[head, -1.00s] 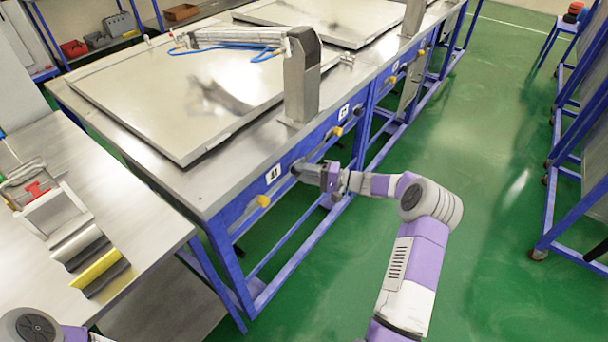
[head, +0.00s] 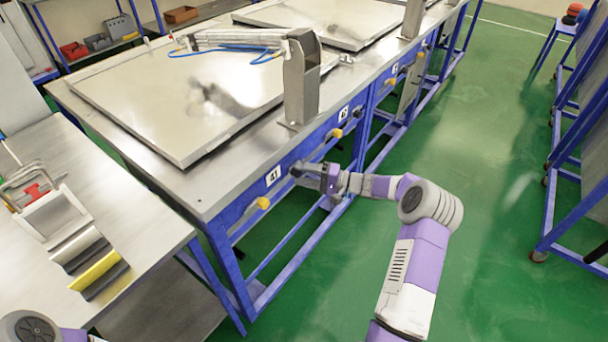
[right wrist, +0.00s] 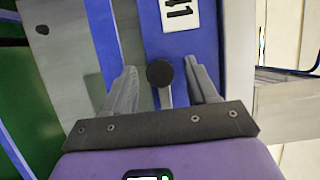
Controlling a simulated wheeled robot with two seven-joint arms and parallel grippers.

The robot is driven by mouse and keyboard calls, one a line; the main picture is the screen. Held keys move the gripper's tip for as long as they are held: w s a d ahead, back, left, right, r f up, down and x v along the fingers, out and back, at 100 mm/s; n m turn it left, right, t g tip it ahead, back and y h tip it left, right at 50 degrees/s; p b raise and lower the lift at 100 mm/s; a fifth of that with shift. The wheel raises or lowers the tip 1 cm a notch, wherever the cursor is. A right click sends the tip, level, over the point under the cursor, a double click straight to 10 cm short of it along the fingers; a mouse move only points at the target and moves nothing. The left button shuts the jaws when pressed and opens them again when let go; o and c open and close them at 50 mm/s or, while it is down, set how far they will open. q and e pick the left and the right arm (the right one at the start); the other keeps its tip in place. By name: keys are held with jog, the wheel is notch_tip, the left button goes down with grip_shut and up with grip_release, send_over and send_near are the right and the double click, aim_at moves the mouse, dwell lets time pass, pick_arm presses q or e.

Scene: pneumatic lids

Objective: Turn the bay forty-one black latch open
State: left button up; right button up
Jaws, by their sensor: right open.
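The black latch (right wrist: 160,74) shows in the right wrist view as a round dark knob with a short grey stem, on the blue rail just below the label 41 (right wrist: 180,14). My right gripper (right wrist: 163,88) is open, with one finger on each side of the latch. Both fingers look apart from it. In the head view my right gripper (head: 305,175) is at the blue front rail, right of the label 41 (head: 272,176), and it hides most of the latch. My left gripper is out of view.
A yellow knob (head: 263,202) is on the same rail, left of my right gripper. Another yellow knob (head: 337,132) is farther along. A large metal lid (head: 190,95) lies on the bench, with a grey post (head: 300,85) beside it. The green floor (head: 480,200) is clear.

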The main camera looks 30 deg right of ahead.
jog(key=p+v, duration=0.1)
jog(key=v, duration=0.6)
jog(key=shift+s+d+p, duration=0.25)
jog(key=shift+p, duration=0.1)
jog(key=s+a+f+g+h+p, duration=0.15)
jog(key=s+a+f+g, duration=0.3)
jog(key=a+f, duration=0.45)
jog(key=s+a+f+g+h+p, duration=0.15)
jog(key=s+a+f+g, duration=0.4)
jog(key=a, duration=0.65)
jog(key=s+a+f+n+g+h+p, duration=0.1)
jog(key=s+a+f+n+h, duration=0.1)
jog(key=s+a, duration=0.3)
jog(key=s+a+f+n+g+h+p, duration=0.1)
jog(key=s+a+f+n+h, duration=0.1)
jog(key=s, duration=0.7)
jog(key=a+n+h, duration=0.1)
jog(key=a+n, duration=0.1)
jog(key=a, duration=0.1)
jog(key=shift+s+a+f+h+p, duration=0.15)
jog(key=shift+s+f+h+p, duration=0.15)
jog(key=shift+s+p, duration=0.1)
